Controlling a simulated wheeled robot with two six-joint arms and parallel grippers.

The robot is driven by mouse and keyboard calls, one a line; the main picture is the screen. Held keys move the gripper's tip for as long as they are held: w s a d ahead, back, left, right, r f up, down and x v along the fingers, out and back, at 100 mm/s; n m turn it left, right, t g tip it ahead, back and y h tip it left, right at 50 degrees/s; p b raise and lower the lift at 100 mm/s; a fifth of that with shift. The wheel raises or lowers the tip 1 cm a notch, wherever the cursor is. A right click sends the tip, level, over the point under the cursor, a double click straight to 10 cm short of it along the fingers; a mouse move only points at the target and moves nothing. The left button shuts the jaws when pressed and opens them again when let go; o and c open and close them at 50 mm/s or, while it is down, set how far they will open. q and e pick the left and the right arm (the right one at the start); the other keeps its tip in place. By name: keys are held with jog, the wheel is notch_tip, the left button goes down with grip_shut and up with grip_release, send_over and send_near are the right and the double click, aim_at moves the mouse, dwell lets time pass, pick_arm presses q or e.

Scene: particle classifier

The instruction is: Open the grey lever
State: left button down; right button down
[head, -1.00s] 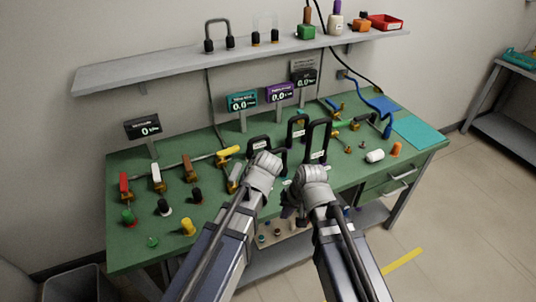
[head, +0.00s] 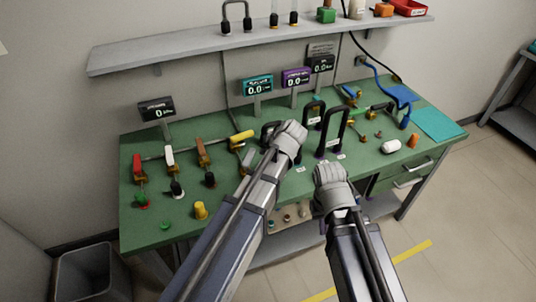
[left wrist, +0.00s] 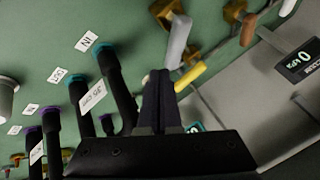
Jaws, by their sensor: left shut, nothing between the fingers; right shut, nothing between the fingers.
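The grey lever (head: 251,158) stands on the green table, just below the yellow lever (head: 242,136) and left of my left gripper. In the left wrist view the grey lever (left wrist: 179,41) is a pale handle on a brass valve, beyond my fingers and above the yellow lever (left wrist: 190,76). My left gripper (left wrist: 163,80) is shut and empty, apart from the grey lever; in the head view the wrist hides its fingertips. My right gripper (head: 331,176) is over the table's front edge, shut and empty, its fingertips hidden.
Tall black handles (head: 333,130) stand behind and between my grippers. Red (head: 137,167), white (head: 170,158) and brown (head: 202,152) levers line the pipe at left. Display signs (head: 257,86) stand at the back, below a shelf (head: 180,50).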

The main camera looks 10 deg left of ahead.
aim_at(249, 159)
pick_arm(q)
jog(key=b+x, duration=0.3)
jog(key=x, duration=0.2)
jog(key=shift+f, duration=0.15)
jog(key=shift+w+a, duration=0.1)
jog(key=shift+a, duration=0.05)
jog(key=shift+w, duration=0.1)
jog(key=shift+w+a, duration=0.2)
jog(key=shift+a, duration=0.1)
